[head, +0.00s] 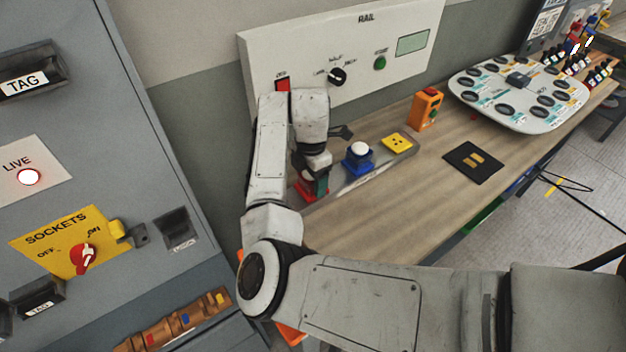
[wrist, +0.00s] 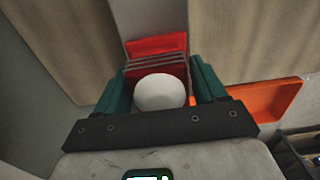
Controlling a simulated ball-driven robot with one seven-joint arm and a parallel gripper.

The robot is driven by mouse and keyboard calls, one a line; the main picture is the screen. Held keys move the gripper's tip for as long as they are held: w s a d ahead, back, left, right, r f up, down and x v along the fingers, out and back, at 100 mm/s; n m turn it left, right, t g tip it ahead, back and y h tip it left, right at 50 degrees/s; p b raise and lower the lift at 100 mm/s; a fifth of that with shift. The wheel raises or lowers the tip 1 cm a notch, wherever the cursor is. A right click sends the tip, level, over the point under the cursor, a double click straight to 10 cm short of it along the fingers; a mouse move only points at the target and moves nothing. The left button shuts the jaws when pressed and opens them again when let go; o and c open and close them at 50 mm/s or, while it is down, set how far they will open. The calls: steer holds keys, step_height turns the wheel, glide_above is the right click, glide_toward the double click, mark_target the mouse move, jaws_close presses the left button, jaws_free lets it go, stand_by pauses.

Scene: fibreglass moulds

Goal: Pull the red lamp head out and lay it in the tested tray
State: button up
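The red lamp head (head: 304,187) sits at the near left end of the grey rail strip on the bench, largely hidden by my gripper in the head view. In the wrist view its white dome (wrist: 160,93) lies between my gripper's green fingers, with its ribbed red body (wrist: 157,50) beyond. My gripper (wrist: 161,72) has one finger on each side, close to the lamp head; I cannot tell whether they press on it. An orange tray (wrist: 268,97) shows at the right in the wrist view; I cannot read a label on it.
A blue lamp head (head: 358,165) and a yellow socket plate (head: 397,142) share the strip. The RAIL panel (head: 340,40) rises behind. The near bench top is clear.

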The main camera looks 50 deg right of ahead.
steer(key=c, duration=1.1)
steer(key=shift+r+p, duration=0.7)
steer(key=shift+p, duration=0.2)
steer(key=shift+r+p, duration=0.35)
steer(key=shift+p, duration=0.1)
steer(key=shift+r, duration=1.95)
